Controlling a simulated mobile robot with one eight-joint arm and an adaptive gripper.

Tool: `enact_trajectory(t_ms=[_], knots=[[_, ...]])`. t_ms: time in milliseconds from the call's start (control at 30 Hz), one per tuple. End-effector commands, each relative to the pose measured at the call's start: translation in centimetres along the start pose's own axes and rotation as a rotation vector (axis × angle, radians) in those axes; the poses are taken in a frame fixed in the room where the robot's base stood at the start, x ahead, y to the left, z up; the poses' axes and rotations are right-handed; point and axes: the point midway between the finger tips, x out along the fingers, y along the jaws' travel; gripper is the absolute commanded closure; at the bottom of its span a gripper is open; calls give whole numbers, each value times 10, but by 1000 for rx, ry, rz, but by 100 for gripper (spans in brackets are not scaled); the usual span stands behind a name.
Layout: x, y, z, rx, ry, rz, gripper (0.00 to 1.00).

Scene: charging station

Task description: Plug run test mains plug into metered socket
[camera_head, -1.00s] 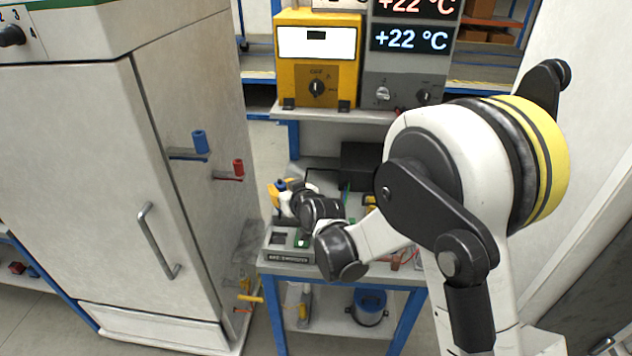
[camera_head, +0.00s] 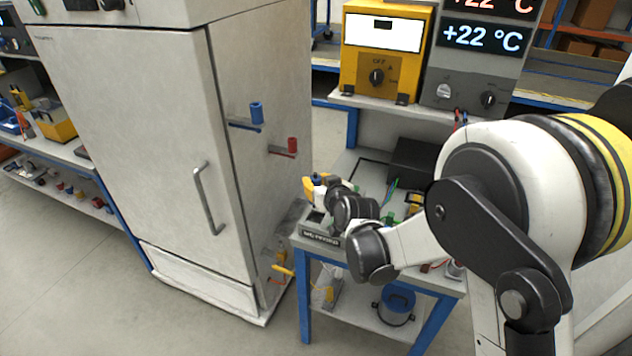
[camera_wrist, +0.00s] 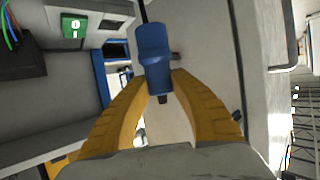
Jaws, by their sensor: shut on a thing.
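My gripper (camera_wrist: 160,82) is shut on a blue plug (camera_wrist: 153,45) with a dark cable at its upper end. Its yellow fingers close on both sides of the plug. In the head view my gripper (camera_head: 311,187) is small, above the near left corner of the bench, with the blue plug (camera_head: 318,179) just showing. A grey labelled box (camera_head: 320,238), likely the metered socket unit, sits just below it. In the wrist view the box's green switch (camera_wrist: 74,26) shows at upper left, apart from the plug. The socket opening is not clear.
A tall white cabinet (camera_head: 130,130) with blue and red side valves stands left of the bench. A yellow instrument (camera_head: 385,55) and a grey unit with a temperature display (camera_head: 475,70) stand on the shelf behind. A blue drum (camera_head: 397,303) sits on the lower shelf.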

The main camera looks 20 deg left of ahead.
Motion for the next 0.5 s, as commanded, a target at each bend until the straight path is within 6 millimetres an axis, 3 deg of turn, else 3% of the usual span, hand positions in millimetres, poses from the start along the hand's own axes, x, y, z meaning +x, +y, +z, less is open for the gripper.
enact_trajectory(t_ms=[500], knots=[[20,0,47,0,0,0,100]])
